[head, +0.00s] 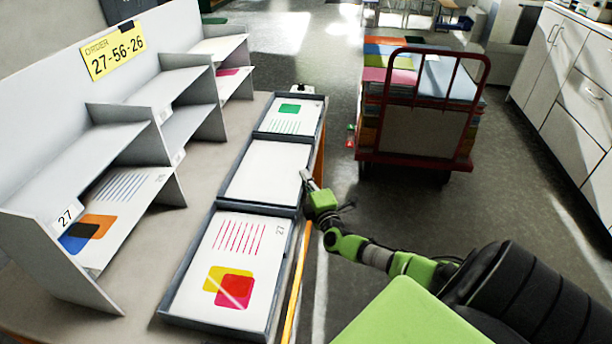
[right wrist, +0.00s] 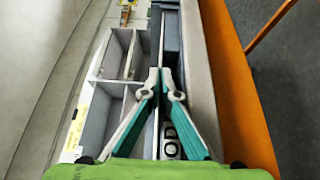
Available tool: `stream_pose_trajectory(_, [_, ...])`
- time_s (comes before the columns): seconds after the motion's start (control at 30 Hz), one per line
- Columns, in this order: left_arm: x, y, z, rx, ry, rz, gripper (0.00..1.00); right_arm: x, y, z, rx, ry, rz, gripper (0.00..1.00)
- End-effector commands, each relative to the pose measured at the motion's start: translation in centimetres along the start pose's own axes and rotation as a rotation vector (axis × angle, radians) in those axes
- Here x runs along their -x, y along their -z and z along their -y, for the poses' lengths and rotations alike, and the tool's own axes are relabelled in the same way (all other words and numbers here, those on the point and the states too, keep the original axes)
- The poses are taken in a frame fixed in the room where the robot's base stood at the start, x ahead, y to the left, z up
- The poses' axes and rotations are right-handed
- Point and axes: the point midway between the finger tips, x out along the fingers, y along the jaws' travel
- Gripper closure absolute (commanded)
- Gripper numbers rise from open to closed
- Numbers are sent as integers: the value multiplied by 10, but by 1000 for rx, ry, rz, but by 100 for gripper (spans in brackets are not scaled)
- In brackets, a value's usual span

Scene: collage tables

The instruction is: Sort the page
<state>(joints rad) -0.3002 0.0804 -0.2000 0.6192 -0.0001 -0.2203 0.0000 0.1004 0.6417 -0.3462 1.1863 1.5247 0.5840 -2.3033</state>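Three grey trays stand in a row along the table edge. The near tray (head: 265,330) holds a page (head: 225,245) with red lines, overlapping yellow and red squares and the number 27. The middle tray (head: 232,201) holds a blank-looking white page (head: 265,170). The far tray (head: 258,127) holds a page (head: 290,112) with a green shape and green lines. My right gripper (head: 305,178) is at the right edge of the blank page. In the right wrist view, its fingertips (right wrist: 161,76) are together on a thin pale edge, apparently that page. My left gripper is out of view.
A grey shelf rack (head: 150,150) stands left of the trays under a yellow sign (head: 112,52) reading ORDER 27-56-26. Its near slot, labelled 27, holds a page (head: 120,205) with orange and blue squares. A red cart (head: 425,110) of paper stands beyond the table.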

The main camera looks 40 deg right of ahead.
Motion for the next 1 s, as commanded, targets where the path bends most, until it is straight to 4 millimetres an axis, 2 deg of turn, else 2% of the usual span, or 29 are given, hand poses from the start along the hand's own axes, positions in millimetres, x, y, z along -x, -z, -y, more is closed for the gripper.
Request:
stream_pose_trajectory(0.1, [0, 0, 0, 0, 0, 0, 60, 0, 0, 0, 0, 0, 0, 100])
stream_pose_trajectory(0.13, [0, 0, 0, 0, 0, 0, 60, 0, 0, 0, 0, 0, 0, 96])
stream_pose_trajectory(0.2, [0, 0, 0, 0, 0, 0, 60, 0, 0, 0, 0, 0, 0, 78])
stream_pose_trajectory(0.23, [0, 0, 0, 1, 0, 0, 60, 0, 0, 0, 0, 0, 0, 76])
stream_pose_trajectory(0.77, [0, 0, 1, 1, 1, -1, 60, 4, 1, 5, 0, 9, -3, 76])
stream_pose_trajectory(1.0, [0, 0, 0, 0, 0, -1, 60, 27, 1, 6, -1, 11, -5, 76])
